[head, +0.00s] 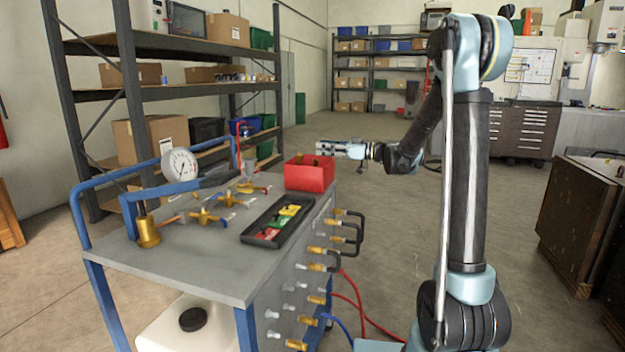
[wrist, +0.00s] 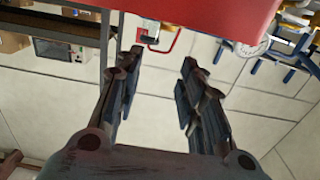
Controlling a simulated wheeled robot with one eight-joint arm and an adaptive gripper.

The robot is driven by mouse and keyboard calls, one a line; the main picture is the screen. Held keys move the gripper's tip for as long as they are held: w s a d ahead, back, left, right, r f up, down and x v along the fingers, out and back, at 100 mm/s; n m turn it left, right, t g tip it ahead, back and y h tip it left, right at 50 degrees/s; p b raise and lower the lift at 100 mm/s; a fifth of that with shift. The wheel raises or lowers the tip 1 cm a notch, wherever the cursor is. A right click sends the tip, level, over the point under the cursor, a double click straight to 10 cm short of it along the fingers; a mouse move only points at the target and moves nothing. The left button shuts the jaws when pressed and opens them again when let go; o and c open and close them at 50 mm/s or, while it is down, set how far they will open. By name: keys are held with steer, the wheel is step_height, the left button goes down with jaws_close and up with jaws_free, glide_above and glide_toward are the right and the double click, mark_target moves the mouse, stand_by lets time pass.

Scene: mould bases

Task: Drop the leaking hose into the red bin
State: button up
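The red bin (head: 310,178) stands at the far right corner of the grey cart top; its red wall also fills the top of the wrist view (wrist: 215,15). Something small and dark shows inside it, too small to tell. Several short black hoses (head: 358,232) loop from brass fittings on the cart's side. Red hoses (head: 352,305) and a blue hose (head: 340,325) hang lower down. I cannot tell which hose leaks. My gripper (head: 320,148) points left, level, just above or behind the bin's rim. In the wrist view its fingers (wrist: 162,62) are apart with nothing between them.
On the cart top (head: 205,265) are a pressure gauge (head: 181,165), brass valves (head: 205,217) and a black tray (head: 279,222) with coloured tags. A blue rail (head: 150,160) edges the cart.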

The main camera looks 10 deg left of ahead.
steer(key=s+d, duration=0.1)
steer(key=d, duration=1.1)
steer(key=shift+s, duration=0.3)
steer(key=shift+f, duration=0.1)
steer(key=s+d+f+m+h, duration=0.3)
steer(key=s+f+m+h, duration=0.15)
steer(key=s, duration=0.55)
steer(key=s+d+f+m+h, duration=0.25)
steer(key=s+f+h, duration=0.2)
steer(key=s, duration=0.45)
steer(key=s+d+f+m+h, duration=0.8)
steer(key=s+d+f, duration=0.6)
steer(key=s+d, duration=0.3)
steer(key=shift+s+f+m+h, duration=0.15)
steer(key=shift+s+m+h, duration=0.35)
steer(key=shift+s, duration=0.6)
